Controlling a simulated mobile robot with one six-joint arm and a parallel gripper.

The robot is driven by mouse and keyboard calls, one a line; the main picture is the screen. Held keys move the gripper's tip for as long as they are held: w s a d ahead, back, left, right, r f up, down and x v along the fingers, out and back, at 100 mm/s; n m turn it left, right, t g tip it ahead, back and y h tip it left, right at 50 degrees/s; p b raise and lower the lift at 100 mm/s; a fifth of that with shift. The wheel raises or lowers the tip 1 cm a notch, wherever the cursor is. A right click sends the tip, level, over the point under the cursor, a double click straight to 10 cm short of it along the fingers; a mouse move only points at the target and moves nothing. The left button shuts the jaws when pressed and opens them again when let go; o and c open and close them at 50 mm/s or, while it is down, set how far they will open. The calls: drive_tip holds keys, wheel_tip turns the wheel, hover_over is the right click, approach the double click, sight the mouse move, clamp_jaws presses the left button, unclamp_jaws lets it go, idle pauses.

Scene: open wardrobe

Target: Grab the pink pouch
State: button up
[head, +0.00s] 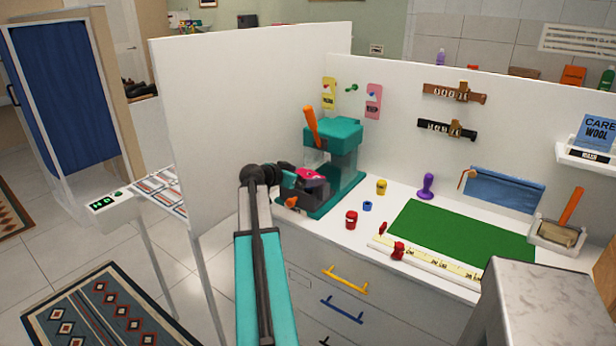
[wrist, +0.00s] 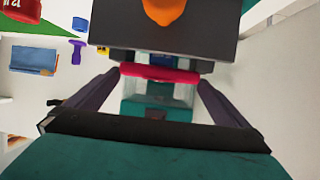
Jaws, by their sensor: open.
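The pink pouch (head: 311,173) shows as a small pink patch at the teal machine (head: 345,143), beside my gripper (head: 308,187). In the wrist view the pink pouch (wrist: 160,74) is a narrow pink strip seen edge-on, in front of the teal machine's clear part. My gripper (wrist: 160,84) is open, with one dark finger on each side of the strip. The strip spans most of the gap between the fingertips. I cannot tell whether either finger touches it. In the head view my gripper hides part of the machine's front.
The machine's orange handle (head: 311,124) stands up at its top. A red jar (head: 351,219), a yellow jar (head: 381,186) and a purple stamp (head: 427,185) stand to the right, near a green mat (head: 460,232). A white panel (head: 230,110) rises behind my arm.

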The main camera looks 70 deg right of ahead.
sight(305, 176)
drive_tip(key=shift+s+d+f, duration=0.15)
drive_tip(key=shift+d+f, duration=0.1)
drive_tip(key=shift+d, duration=0.2)
drive_tip(key=c, duration=0.7)
drive_tip(key=shift+c, duration=0.2)
drive_tip(key=shift+r, duration=0.1)
drive_tip(key=shift+r+b, duration=0.55)
drive_tip(key=shift+r, duration=1.05)
drive_tip(key=s+a+b, duration=0.1)
drive_tip(key=s+a, duration=0.2)
drive_tip(key=a, duration=0.4)
drive_tip(key=s+a+r+b, duration=0.1)
drive_tip(key=s+a+b, duration=0.1)
drive_tip(key=a, duration=0.5)
drive_tip(key=shift+s+a+r, duration=0.3)
drive_tip(key=shift+s+a, duration=0.1)
drive_tip(key=shift+s, duration=0.3)
